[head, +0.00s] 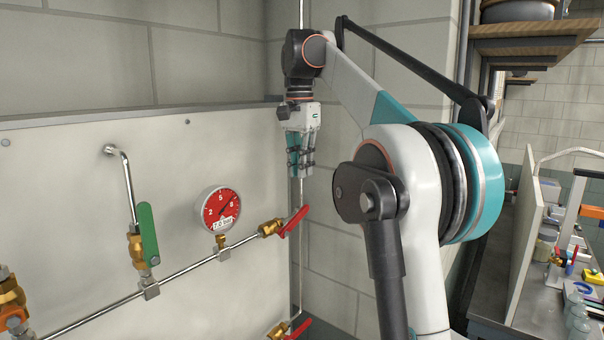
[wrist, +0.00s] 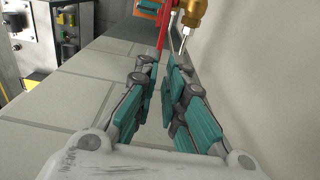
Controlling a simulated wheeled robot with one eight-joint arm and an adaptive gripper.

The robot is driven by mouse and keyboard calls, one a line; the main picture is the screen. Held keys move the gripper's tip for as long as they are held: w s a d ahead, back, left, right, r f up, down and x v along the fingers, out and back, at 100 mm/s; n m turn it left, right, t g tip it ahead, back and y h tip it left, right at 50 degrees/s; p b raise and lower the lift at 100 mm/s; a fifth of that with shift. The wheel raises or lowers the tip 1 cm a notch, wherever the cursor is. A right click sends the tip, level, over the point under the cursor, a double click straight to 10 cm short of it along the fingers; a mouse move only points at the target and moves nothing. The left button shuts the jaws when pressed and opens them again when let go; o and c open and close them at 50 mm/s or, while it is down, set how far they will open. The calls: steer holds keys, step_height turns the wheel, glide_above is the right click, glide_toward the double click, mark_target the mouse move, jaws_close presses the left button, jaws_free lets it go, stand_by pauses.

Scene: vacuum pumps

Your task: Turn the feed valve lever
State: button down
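A red valve lever (head: 293,222) sits on a brass valve (head: 270,228) at the right end of the horizontal pipe, slanting up to the right. A green lever (head: 148,235) stands upright on another brass valve further left. No label shows which is the feed valve. My gripper (head: 300,174) points down above the red lever, apart from it in the head view. In the wrist view, my gripper (wrist: 160,62) has a narrow gap between its teal-padded fingers and holds nothing. A red lever (wrist: 163,27) and a brass fitting (wrist: 195,10) show beyond the fingertips.
A red-faced gauge (head: 218,209) stands on the pipe left of the red lever. Another red lever (head: 299,327) is lower down, and an orange part (head: 12,318) is at lower left. The panel (head: 70,180) is close behind the pipes. A cluttered bench (head: 540,300) is at right.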

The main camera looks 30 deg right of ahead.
steer(key=s+a+r+t+h+b, duration=0.1)
steer(key=s+a+r+h+b, duration=0.1)
steer(key=a+r+h+b, duration=0.3)
steer(key=y+p, duration=0.1)
steer(key=p, duration=0.2)
glide_toward(307, 204)
steer(key=shift+t, duration=0.3)
steer(key=x, duration=0.4)
steer(key=s+a+x, duration=0.1)
steer(key=x, duration=0.1)
steer(key=shift+w+d+f, duration=0.1)
steer(key=shift+d+f, duration=0.05)
steer(key=shift+f, duration=0.5)
steer(key=shift+w+d+f+g+y, duration=0.1)
steer(key=shift+d+f+g+y, duration=0.35)
steer(key=shift+y, duration=0.45)
steer(key=shift+w+d+f+y, duration=0.15)
steer(key=shift+d+f+y, duration=0.2)
steer(key=shift+f, duration=0.25)
steer(key=shift+w+d+f+y, duration=0.15)
steer(key=shift+d+f+y, duration=0.15)
steer(key=shift+f, duration=0.35)
